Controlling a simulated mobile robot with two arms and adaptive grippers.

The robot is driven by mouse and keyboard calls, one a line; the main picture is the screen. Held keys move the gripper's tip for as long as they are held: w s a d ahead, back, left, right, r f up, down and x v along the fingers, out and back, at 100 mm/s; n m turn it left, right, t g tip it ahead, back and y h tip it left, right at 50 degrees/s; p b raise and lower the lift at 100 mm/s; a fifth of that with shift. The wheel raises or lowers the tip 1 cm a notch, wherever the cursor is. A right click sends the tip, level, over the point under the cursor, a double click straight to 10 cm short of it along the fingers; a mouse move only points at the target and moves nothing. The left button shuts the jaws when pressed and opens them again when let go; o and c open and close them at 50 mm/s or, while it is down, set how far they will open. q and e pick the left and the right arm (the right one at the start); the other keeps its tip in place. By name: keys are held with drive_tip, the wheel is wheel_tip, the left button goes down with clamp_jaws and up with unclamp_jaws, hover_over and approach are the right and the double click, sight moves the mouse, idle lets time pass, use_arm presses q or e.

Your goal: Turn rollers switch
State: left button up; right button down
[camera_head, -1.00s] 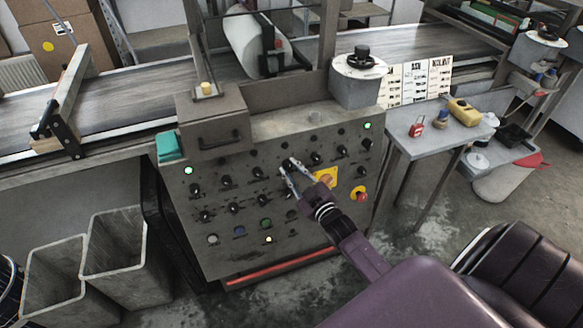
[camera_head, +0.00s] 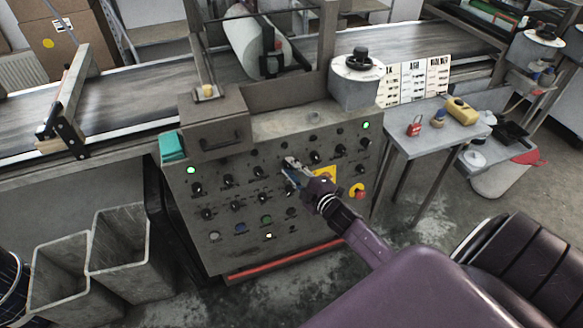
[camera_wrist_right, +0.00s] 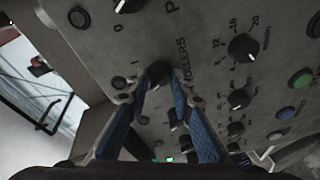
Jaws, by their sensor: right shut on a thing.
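The grey control panel (camera_head: 232,262) carries rows of black rotary knobs, buttons and lamps. My right gripper (camera_head: 289,166) reaches the upper middle of the panel from the right. In the wrist view, the blue-padded fingers of this gripper (camera_wrist_right: 160,76) come together beside the printed word ROLLERS (camera_wrist_right: 187,78). They are shut on the rollers switch, which is mostly hidden between the tips. Marks 0 and 1 show near the knobs in the wrist view, but the switch's angle cannot be told. My left gripper is not in view.
A red-and-yellow emergency stop (camera_head: 359,192) sits to the right of the gripper. A small side table (camera_head: 420,143) with a red padlock (camera_head: 415,126) and a yellow object stands right of the panel. Grey bins (camera_head: 124,251) stand at the lower left.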

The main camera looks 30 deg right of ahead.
idle(0.4)
drive_tip(key=c, duration=1.7)
unclamp_jaws()
drive_tip(key=s, duration=0.4)
drive_tip(key=s+r, duration=0.1)
drive_tip(key=s, duration=0.3)
drive_tip(key=s+r, duration=0.1)
drive_tip(key=s, duration=0.3)
drive_tip(key=shift+a, duration=0.2)
